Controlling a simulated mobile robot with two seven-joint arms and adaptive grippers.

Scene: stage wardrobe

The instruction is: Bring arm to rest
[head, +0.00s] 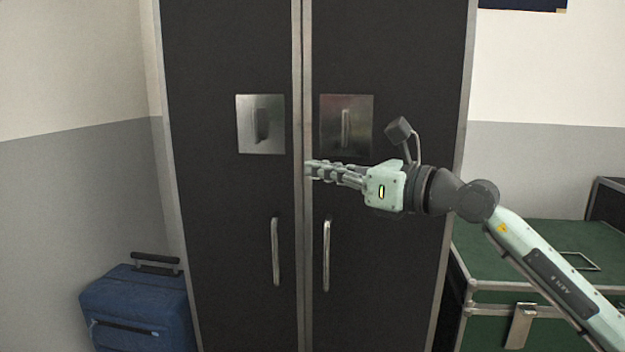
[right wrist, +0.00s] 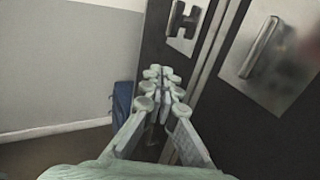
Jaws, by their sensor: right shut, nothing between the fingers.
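My right gripper (head: 312,170) is shut and empty. Its arm comes in from the right in the head view and the fingers point left, in front of the metal strip between the two dark cabinet doors. The fingers show above the two long door handles and below the square metal plates; I cannot tell whether they touch the cabinet. The right wrist view also shows the gripper (right wrist: 160,72), with its finger pads together and nothing between them. My left gripper is not in view.
A tall black cabinet (head: 390,260) with metal edges fills the middle; its doors look shut. The left handle (head: 275,252) and right handle (head: 326,256) are upright bars. A blue suitcase (head: 140,308) stands at lower left, a green case (head: 545,270) at lower right.

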